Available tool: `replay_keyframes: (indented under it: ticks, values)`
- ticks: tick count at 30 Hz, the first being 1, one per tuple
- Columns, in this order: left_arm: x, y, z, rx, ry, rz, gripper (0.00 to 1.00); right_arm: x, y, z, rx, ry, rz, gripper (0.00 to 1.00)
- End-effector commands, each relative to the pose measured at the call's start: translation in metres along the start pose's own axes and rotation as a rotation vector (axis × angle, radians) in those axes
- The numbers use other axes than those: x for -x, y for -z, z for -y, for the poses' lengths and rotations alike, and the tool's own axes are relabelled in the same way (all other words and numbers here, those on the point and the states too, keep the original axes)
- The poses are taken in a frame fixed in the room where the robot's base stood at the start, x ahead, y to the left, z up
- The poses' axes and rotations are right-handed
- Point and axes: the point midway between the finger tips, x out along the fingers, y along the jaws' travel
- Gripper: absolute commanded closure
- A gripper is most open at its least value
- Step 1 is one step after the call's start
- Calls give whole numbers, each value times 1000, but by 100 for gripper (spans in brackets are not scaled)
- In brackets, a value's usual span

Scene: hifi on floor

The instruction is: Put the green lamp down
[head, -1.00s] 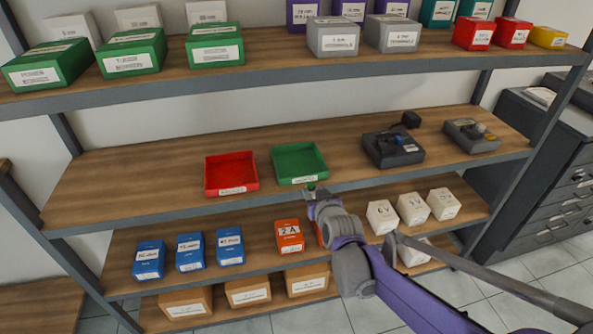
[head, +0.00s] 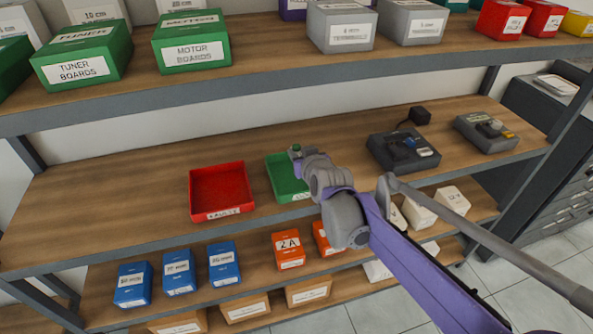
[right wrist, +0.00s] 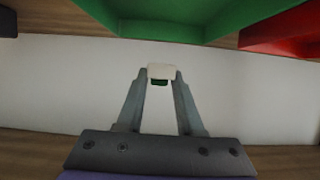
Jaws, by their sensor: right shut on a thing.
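The green lamp is a tiny piece with a green part (right wrist: 160,83) and a pale cream part, held between my right gripper's fingertips (right wrist: 160,76). In the head view the lamp (head: 296,148) is a small green spot at the tip of my right gripper (head: 297,153). The gripper is shut on it, over the back part of the green tray (head: 283,182). The lamp looks held above the tray, not resting in it. My arm hides the tray's right side. My left gripper is not in view.
A red tray (head: 221,192) stands left of the green one on the middle shelf (head: 120,200). Dark devices (head: 404,152) stand to the right. The upper shelf (head: 260,70) with boxes overhangs behind. The shelf's left part is bare.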

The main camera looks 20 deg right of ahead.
Motion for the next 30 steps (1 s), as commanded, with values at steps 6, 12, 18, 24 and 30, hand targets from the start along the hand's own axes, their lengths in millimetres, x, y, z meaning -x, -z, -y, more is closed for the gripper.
replay_keyframes:
  ticks: [6,12,18,24,30]
  values:
    - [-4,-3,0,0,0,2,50,-13,-31,0,0,0,0,100]
    - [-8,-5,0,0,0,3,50,-23,-54,0,0,0,0,100]
    - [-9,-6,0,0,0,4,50,-28,-68,0,0,0,0,100]
    - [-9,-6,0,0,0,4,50,-28,-68,0,0,0,0,100]
    - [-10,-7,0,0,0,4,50,-29,-70,0,0,0,0,50]
